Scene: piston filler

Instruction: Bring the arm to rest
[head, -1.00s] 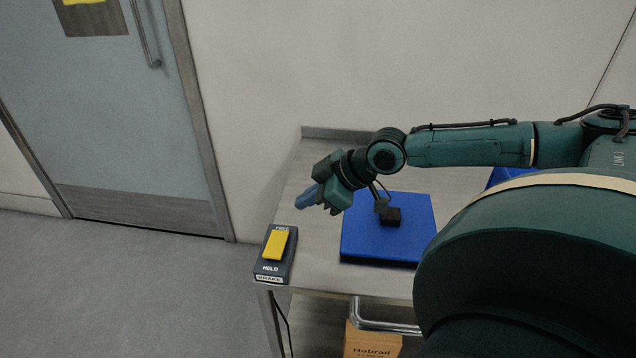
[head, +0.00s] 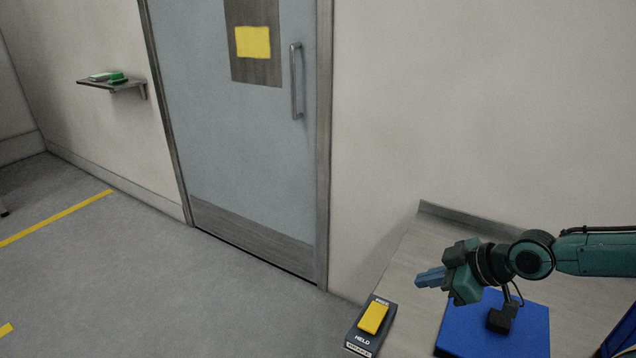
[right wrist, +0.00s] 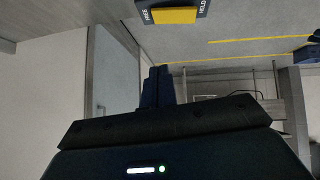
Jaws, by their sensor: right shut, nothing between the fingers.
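My right arm (head: 600,252) reaches in from the right edge of the head view, above the bench. My right gripper (head: 430,278) is shut and empty, its blue fingers pointing left. It hangs over the bench between the yellow-topped switch box and the blue mat. In the right wrist view its fingers (right wrist: 157,88) stand together with nothing between them. My left gripper is not in view.
The bench (head: 425,245) stands against the wall with a blue mat (head: 530,325) on it. A dark box with a yellow rocker (head: 373,317) sits at its left edge. A door (head: 245,150) and a small wall shelf (head: 112,84) are further left.

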